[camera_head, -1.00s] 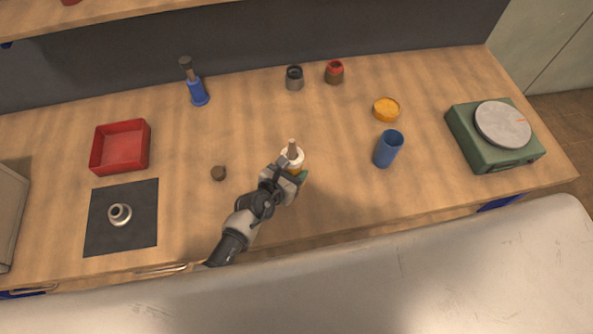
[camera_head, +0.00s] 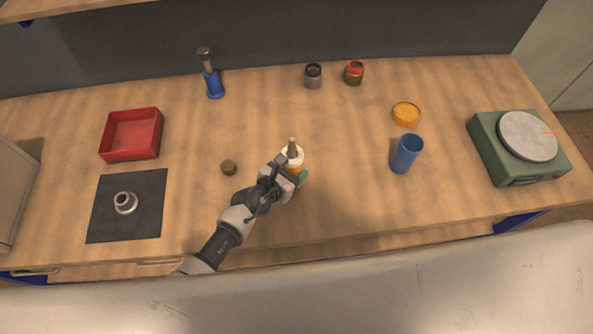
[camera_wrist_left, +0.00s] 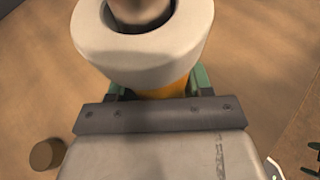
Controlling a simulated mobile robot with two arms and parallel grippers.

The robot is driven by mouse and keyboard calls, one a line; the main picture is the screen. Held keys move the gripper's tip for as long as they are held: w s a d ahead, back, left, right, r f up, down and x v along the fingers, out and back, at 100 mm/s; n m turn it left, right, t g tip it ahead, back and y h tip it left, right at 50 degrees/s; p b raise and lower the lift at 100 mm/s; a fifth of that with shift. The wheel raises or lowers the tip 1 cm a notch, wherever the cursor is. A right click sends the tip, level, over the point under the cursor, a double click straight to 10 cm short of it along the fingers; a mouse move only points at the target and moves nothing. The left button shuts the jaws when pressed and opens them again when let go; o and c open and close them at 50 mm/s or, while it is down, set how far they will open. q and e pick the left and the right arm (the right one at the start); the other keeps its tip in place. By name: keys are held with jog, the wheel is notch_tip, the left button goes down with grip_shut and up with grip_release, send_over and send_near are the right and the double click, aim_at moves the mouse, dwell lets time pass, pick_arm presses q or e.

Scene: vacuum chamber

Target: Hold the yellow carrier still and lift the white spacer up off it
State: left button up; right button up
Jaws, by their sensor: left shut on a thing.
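The white spacer (camera_head: 298,160) is a thick ring around an upright brown post (camera_head: 292,145), near the middle of the bench. In the left wrist view the white spacer (camera_wrist_left: 135,62) fills the top, with the post through its hole. Directly below it shows a small part of the yellow carrier (camera_wrist_left: 168,88); the rest is hidden by the spacer and my gripper. My left gripper (camera_head: 291,174) comes in from the front left and is shut on the yellow carrier, just under the spacer. Its green fingers show on both sides of the carrier. My right gripper is in neither view.
A small brown cylinder (camera_head: 229,167) stands left of my gripper. A blue cup (camera_head: 406,154) and a yellow dish (camera_head: 406,114) are to the right, with a green scale (camera_head: 490,145) beyond. A red tray (camera_head: 131,135) and dark mat (camera_head: 100,220) lie left. Bench around the spacer is clear.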

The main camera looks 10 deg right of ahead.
pick_arm(q)
jog(key=shift+w+a+f+b, duration=0.45)
jog(key=shift+a+f+b, duration=0.25)
jog(key=shift+b, duration=0.2)
jog(key=shift+w+a+f+b, duration=0.45)
jog(key=shift+a+f+b, duration=0.2)
jog(key=shift+a+b, duration=0.15)
jog(key=shift+w+a+f+b, duration=0.45)
jog(key=shift+a+f+b, duration=0.25)
jog(key=shift+b, duration=0.25)
jog(key=shift+d+f+b, duration=0.1)
jog(key=shift+f+b, duration=0.25)
jog(key=shift+f, duration=0.1)
jog(key=o, duration=1.4)
jog(key=shift+s, duration=0.1)
